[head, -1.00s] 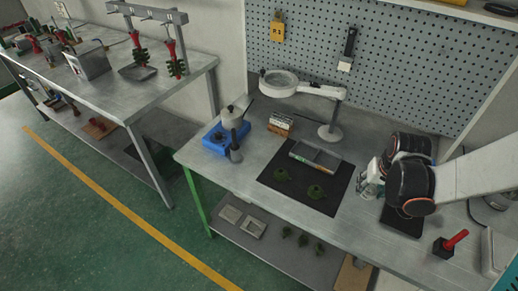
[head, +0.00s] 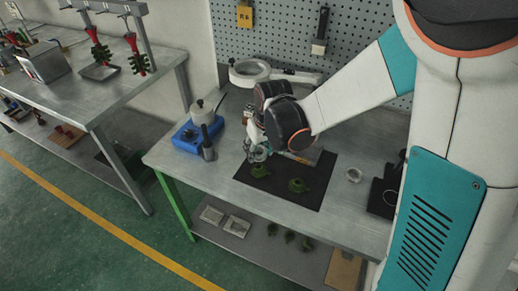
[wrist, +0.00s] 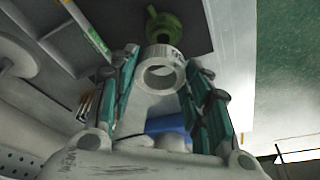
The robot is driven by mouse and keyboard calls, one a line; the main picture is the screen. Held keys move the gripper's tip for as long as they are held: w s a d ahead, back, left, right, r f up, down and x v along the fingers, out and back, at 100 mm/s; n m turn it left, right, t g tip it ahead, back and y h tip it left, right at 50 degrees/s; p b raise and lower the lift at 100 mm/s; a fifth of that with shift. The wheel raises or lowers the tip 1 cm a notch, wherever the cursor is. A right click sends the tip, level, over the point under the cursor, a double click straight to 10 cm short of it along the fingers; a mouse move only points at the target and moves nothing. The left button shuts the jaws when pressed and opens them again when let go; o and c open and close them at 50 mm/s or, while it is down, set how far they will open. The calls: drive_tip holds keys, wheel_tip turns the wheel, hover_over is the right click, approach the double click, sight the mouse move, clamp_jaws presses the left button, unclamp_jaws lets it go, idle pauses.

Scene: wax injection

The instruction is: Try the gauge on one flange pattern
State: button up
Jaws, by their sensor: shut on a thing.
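My gripper (head: 258,150) is shut on a pale ring gauge (wrist: 160,72), held between the fingertips with its bore facing the wrist camera. The ring also shows in the head view (head: 258,154), partly hidden by the fingers. The held ring is close to the left pattern in the head view. In the wrist view a green pattern (wrist: 163,27) shows just beyond the ring. I cannot tell whether they touch.
A second pale ring (head: 353,175) lies on the bench right of the mat. A magnifier lamp (head: 250,72) is behind. A tray behind the patterns is partly hidden by my arm.

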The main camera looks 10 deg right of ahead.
sight(259, 166)
drive_tip(key=shift+f+b, duration=2.1)
drive_tip(key=shift+f, duration=0.4)
drive_tip(key=shift+f+b, duration=0.7)
drive_tip(key=shift+f, duration=0.05)
idle(2.7)
drive_tip(key=shift+r, duration=0.15)
drive_tip(key=shift+r+p, duration=2)
drive_tip(key=shift+r, duration=0.6)
